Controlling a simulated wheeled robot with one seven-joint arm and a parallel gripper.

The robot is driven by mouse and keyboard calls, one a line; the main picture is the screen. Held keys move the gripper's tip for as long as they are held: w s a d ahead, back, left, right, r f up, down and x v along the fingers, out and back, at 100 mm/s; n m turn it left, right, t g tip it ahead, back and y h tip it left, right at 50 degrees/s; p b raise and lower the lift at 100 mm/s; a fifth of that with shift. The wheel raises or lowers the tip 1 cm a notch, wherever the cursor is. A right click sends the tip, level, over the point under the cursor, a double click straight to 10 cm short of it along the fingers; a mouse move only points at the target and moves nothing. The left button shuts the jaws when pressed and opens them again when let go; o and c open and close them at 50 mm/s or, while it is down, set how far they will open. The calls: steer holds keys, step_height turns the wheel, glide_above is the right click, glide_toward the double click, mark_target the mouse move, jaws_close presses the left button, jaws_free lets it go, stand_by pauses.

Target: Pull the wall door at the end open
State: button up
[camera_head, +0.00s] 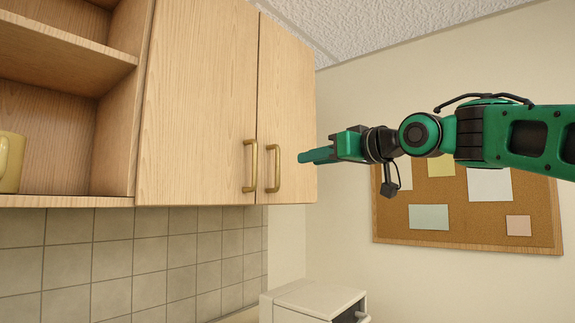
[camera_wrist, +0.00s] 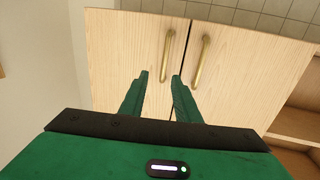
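The end wall door (camera_head: 287,115) is the right-hand pale wood cabinet door, and it is shut. Its brass bar handle (camera_head: 273,168) stands upright near its lower left edge. My gripper (camera_head: 300,157) is level with the handle and a little to its right, apart from it. In the wrist view, which shows the cabinet upside down, the end door (camera_wrist: 120,50) is on the left. Its handle (camera_wrist: 168,52) lies beyond my two parted fingertips (camera_wrist: 160,76), roughly in line with the gap between them. Nothing is between the fingers.
The neighbouring shut door (camera_head: 200,100) has its own handle (camera_head: 249,165) close beside. An open shelf (camera_head: 60,52) with a yellow mug (camera_head: 10,162) is at left. A white appliance (camera_head: 315,299) stands below. A corkboard (camera_head: 465,222) hangs on the right wall.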

steer(key=x, duration=1.1)
steer(key=shift+s+a+r, duration=0.25)
steer(key=shift+a+r, duration=0.1)
steer(key=shift+r, duration=0.2)
jaws_close()
steer(key=shift+d+n+y, duration=0.1)
steer(key=shift+n+y, duration=0.2)
